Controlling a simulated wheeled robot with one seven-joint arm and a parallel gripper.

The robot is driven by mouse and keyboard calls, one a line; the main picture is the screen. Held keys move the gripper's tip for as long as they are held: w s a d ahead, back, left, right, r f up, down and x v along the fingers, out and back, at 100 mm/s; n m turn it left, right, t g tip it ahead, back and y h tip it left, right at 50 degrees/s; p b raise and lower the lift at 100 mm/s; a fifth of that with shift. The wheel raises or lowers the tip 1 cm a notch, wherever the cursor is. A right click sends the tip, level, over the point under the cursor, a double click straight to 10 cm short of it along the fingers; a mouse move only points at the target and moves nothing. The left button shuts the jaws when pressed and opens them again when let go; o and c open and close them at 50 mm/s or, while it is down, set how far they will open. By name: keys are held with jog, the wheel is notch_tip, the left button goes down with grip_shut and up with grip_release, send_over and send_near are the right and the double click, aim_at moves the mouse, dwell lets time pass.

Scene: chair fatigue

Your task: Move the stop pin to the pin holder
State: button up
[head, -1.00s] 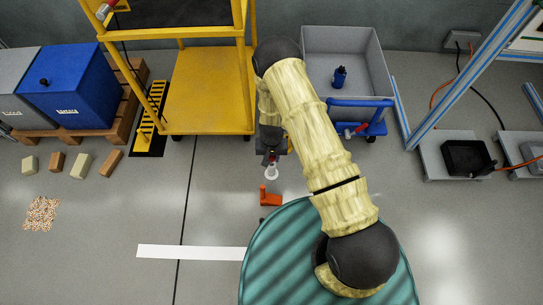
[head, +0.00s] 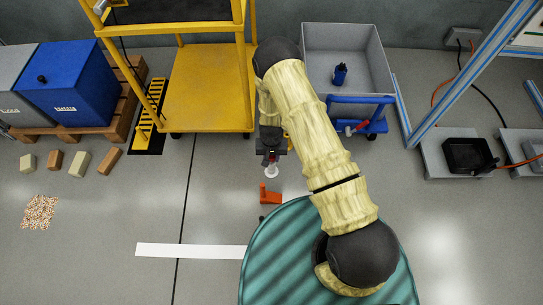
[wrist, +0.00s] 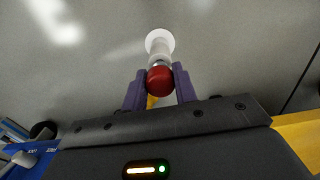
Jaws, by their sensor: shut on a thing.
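My gripper (wrist: 160,90) is shut on the red ball knob of the stop pin (wrist: 160,81), between two purple fingers. A pale grey-white sleeve (wrist: 159,50) ending in a white disc (wrist: 160,38) lies straight beyond the knob. I cannot tell whether this is the pin's own lower part or the pin holder around it. In the head view my gripper (head: 271,158) hangs over the floor, with the white piece (head: 271,171) just below it. My arm hides part of the area. I cannot identify the pin holder with certainty.
An orange L-shaped piece (head: 269,194) stands on the floor just below the gripper. A yellow cart (head: 208,95) is at upper left, with a yellow slotted rack (head: 151,118) beside it. A grey bin (head: 345,45) on a blue cart is behind the arm.

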jog(key=shift+f, duration=0.35)
jog(key=o, duration=1)
jog(key=shift+r, duration=0.1)
notch_tip(320, 180, up, 17)
jog(key=p, duration=0.8)
jog(key=shift+r, duration=0.15)
jog(key=s+d+r+t+p, duration=0.1)
jog(key=d+r+p, duration=0.15)
jog(key=r, duration=0.85)
jog(key=s+d+r+p, duration=0.1)
jog(key=d+r, duration=0.3)
jog(key=r, duration=0.8)
jog(key=s+d+r+t+p, duration=0.1)
jog(key=s+d+r, duration=0.35)
jog(key=r, duration=0.25)
jog(key=s+d+r+t+p, duration=0.1)
jog(key=s+d+r+p, duration=0.15)
jog(key=s+r, duration=0.45)
notch_tip(320, 180, up, 38)
jog(key=w+p, duration=0.1)
jog(key=p, duration=3.6)
